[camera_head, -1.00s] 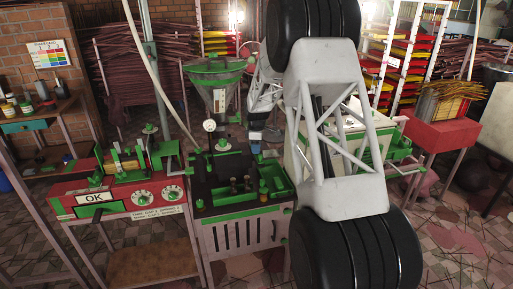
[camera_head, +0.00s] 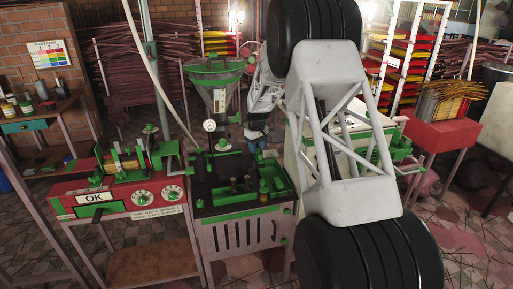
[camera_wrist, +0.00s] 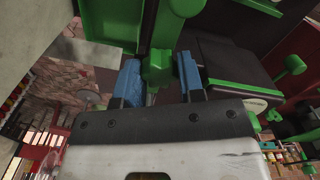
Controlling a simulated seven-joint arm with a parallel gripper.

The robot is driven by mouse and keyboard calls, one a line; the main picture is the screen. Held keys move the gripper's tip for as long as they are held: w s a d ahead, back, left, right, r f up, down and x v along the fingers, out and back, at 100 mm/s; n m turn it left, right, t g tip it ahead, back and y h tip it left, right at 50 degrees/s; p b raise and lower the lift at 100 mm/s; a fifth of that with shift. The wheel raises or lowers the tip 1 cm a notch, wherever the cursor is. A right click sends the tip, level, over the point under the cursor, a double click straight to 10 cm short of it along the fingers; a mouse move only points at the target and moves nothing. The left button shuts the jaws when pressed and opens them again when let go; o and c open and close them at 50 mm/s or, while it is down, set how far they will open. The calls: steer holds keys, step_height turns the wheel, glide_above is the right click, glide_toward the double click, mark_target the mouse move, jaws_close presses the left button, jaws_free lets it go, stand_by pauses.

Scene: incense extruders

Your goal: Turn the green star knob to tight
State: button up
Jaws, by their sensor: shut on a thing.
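The green star knob (camera_wrist: 158,68) sits between the two blue fingers of my gripper (camera_wrist: 158,63) in the wrist view. The fingers are shut on it, one on each side. It looks like a small green block there, and its turned position cannot be read. In the head view my gripper (camera_head: 257,140) is at the right rear of the black-topped extruder bench (camera_head: 206,188), right of the steel hopper (camera_head: 214,92). The knob itself cannot be made out in that view, where my gripper and arm are in front.
Green machine parts (camera_wrist: 110,22) rise close beyond the fingers. A dark panel and a green lever (camera_wrist: 292,66) lie to the right in the wrist view. A red bench with an OK sign (camera_head: 95,198) stands left. A red stand with sticks (camera_head: 440,132) is at right.

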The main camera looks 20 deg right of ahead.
steer(key=m, duration=1.3)
steer(key=shift+r+m, duration=0.1)
steer(key=shift+m, duration=0.2)
stand_by(0.3)
steer(key=o, duration=0.9)
steer(key=shift+r, duration=3.8)
steer(key=shift+r, duration=0.1)
